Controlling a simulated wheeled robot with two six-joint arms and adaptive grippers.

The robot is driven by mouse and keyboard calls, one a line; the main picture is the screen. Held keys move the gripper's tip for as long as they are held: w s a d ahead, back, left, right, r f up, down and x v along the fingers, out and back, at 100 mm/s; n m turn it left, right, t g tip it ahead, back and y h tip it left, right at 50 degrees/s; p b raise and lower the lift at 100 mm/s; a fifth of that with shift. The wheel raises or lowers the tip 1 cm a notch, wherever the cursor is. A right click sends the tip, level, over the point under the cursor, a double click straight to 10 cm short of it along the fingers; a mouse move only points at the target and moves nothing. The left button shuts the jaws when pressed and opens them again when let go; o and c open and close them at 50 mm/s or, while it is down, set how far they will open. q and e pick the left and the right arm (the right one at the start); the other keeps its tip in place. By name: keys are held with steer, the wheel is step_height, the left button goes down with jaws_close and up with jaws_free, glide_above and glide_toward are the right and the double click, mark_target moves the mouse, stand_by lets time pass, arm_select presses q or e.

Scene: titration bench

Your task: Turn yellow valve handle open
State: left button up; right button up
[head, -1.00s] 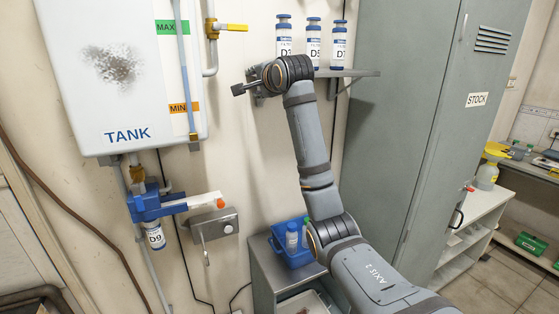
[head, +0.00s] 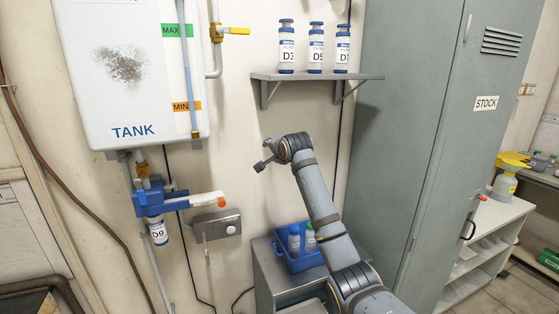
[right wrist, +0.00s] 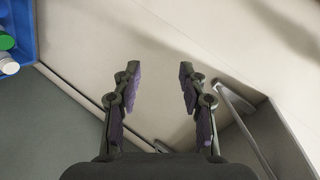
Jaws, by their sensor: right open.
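The yellow valve handle (head: 237,30) sticks out to the right from a pipe on the wall, beside the tank (head: 130,75). It lies about level in the head view. My right gripper (head: 262,165) is well below the handle and slightly to its right, apart from it. In the right wrist view the right gripper (right wrist: 158,75) has its two dark fingers spread with nothing between them. The handle is not in that view. My left gripper is not in view.
A wall shelf (head: 310,76) holds bottles. Below are a filter unit marked D9 (head: 159,230), a metal wall box (head: 216,225) and a blue bin (head: 300,262) with bottles. A grey cabinet (head: 420,120) stands right. The wall between handle and gripper is clear.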

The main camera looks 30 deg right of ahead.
step_height(320, 180, down, 2)
steer(key=shift+d, duration=0.15)
steer(key=shift+c, duration=0.5)
